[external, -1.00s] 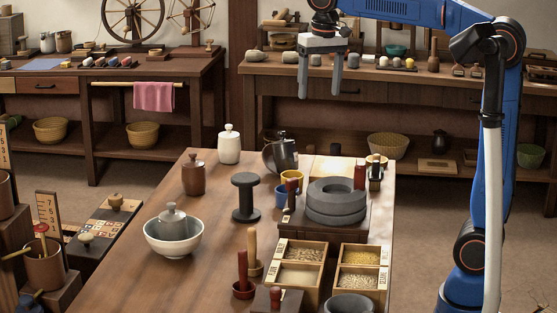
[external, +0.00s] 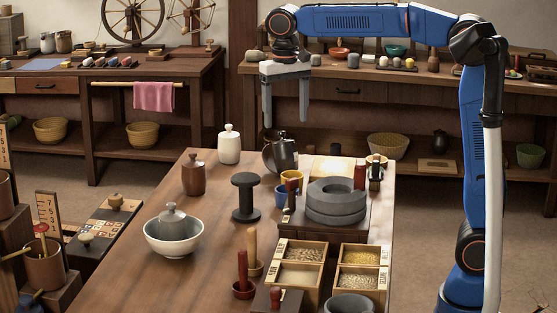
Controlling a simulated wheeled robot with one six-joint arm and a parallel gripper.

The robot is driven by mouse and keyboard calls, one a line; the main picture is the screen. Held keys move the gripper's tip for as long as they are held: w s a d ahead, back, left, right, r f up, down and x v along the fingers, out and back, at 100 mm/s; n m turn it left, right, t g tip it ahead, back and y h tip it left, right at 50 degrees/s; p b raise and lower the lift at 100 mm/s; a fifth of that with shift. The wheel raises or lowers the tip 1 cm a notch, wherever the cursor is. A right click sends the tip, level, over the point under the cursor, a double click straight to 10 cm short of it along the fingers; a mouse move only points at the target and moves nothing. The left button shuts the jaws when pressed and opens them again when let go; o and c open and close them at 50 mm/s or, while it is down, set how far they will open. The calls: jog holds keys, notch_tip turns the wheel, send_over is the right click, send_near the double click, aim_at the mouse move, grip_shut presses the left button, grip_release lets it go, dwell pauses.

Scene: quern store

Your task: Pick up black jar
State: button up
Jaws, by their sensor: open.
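A black, glossy jar-like vessel (external: 287,155) stands upright at the far edge of the long wooden table, right of the white lidded jar (external: 229,147). Its left part looks like a handle or a second dark vessel; I cannot tell which. My gripper (external: 285,121) is open and empty, fingers pointing down. In the picture it hangs just above the black vessel, with a gap between the fingertips and its top. A second, smaller dark jar (external: 440,143) stands on the low shelf of the back bench.
A white bowl (external: 172,242) holds a grey lidded jar. The table's left front is bare.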

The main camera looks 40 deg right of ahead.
aim_at(284, 143)
notch_tip(284, 143, down, 3)
jog(key=shift+f, duration=0.2)
jog(key=shift+w+f, duration=0.2)
jog(key=shift+f, duration=1.2)
jog(key=shift+w+f, duration=0.15)
jog(key=shift+f, duration=1.2)
